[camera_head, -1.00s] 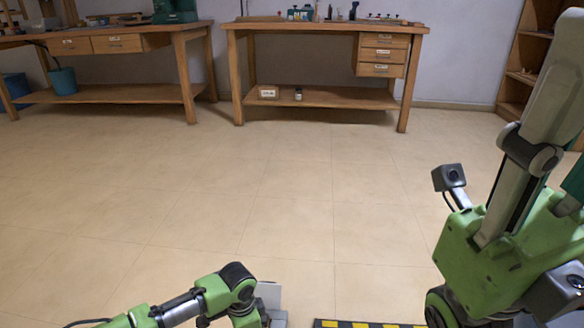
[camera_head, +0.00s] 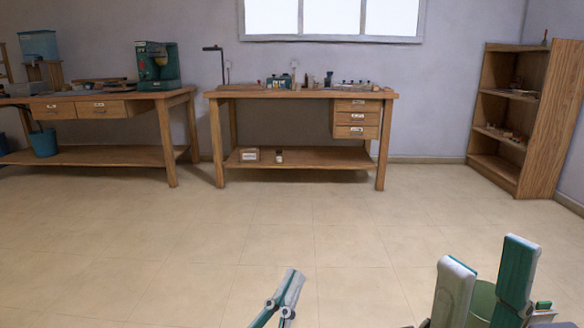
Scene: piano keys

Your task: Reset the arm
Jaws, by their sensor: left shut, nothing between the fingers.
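My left gripper (camera_head: 291,278) comes up from the bottom edge, a little left of the middle. Its two slim grey and teal fingers lie close together, shut with nothing between them. My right gripper (camera_head: 489,257) stands at the bottom right, closer to the camera. The rest of both arms is mostly below the picture. No piano keys are in view.
A wooden workbench (camera_head: 226,94) with drawers stands at the back wall, holding small items. Another bench (camera_head: 85,156) with a green machine (camera_head: 157,66) is at the left. A wooden shelf (camera_head: 545,130) stands at the right. The tiled floor (camera_head: 240,235) between is clear.

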